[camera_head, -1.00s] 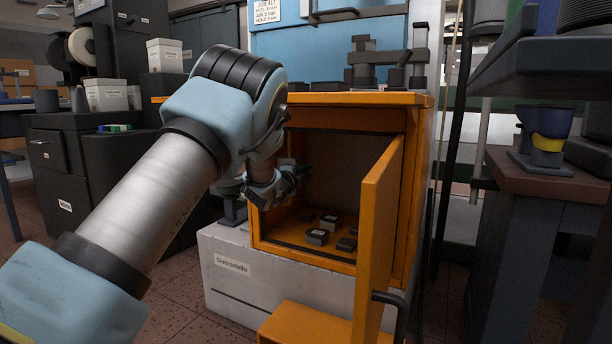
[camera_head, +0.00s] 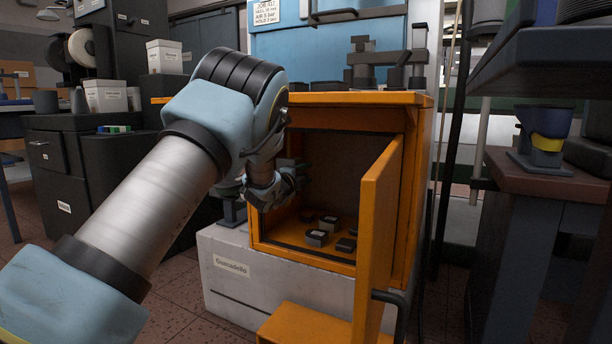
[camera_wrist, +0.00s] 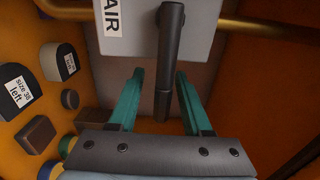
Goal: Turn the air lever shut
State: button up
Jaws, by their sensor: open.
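The air lever (camera_wrist: 169,60) is a dark grey bar in the wrist view, in front of a pale plate with an "AIR" label (camera_wrist: 112,14). My gripper (camera_wrist: 158,76) is open. Its two teal fingers stand on either side of the lever's lower end, with visible gaps. I cannot tell whether the lever is at the same depth as the fingertips. In the head view my gripper (camera_head: 290,182) is at the left of the open orange cabinet (camera_head: 420,170); the lever is hidden there.
The cabinet door (camera_head: 376,235) stands open at the right of the opening. Several small dark blocks (camera_head: 316,238) lie on the cabinet floor, and labelled ones (camera_wrist: 60,62) show at the left in the wrist view. A brass-coloured pipe (camera_wrist: 240,23) runs beside the plate.

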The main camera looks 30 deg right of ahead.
jog(key=p+v, duration=0.2)
jog(key=v, duration=0.8)
jog(key=shift+s+a, duration=0.15)
jog(key=shift+a, duration=0.25)
